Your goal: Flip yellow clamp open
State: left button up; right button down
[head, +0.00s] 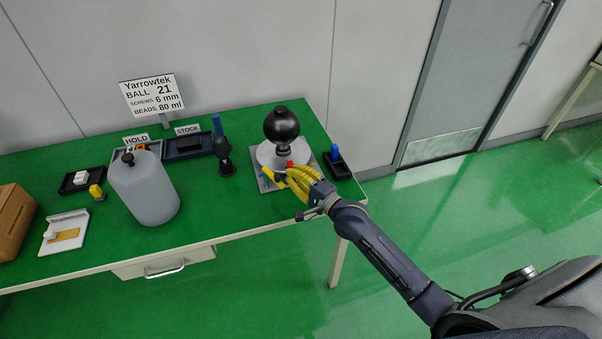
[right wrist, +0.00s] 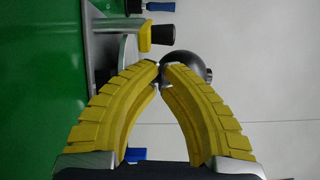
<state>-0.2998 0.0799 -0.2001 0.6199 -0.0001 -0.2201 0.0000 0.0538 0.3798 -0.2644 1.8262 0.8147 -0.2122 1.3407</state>
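The yellow clamp (right wrist: 145,38) shows in the right wrist view as a yellow block on a metal bar, with a black knob on its right side. In the head view the clamp is small and partly hidden by my right gripper (head: 284,177), at the front of the grey fixture plate (head: 262,183). In the right wrist view my right gripper (right wrist: 160,70) has its yellow fingertips together, with nothing seen between them. The tips are beside the clamp, apart from its knob in the picture. A black ball (head: 282,125) sits on the fixture. My left gripper is not in view.
A black tray with a blue-handled tool (head: 336,151) stands right of the fixture. A dark stand (head: 224,158) and a grey canister (head: 145,190) stand to the left. Green table top (head: 215,205) is clear in front of the dark stand.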

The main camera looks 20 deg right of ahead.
aim_at(284, 184)
jog(key=shift+s+a, duration=0.1)
jog(key=shift+a, duration=0.3)
jog(key=shift+r, duration=0.1)
jog(key=shift+s+a, duration=0.5)
jog(key=shift+a, duration=0.25)
jog(key=shift+s+a, duration=0.5)
jog(key=shift+a, duration=0.25)
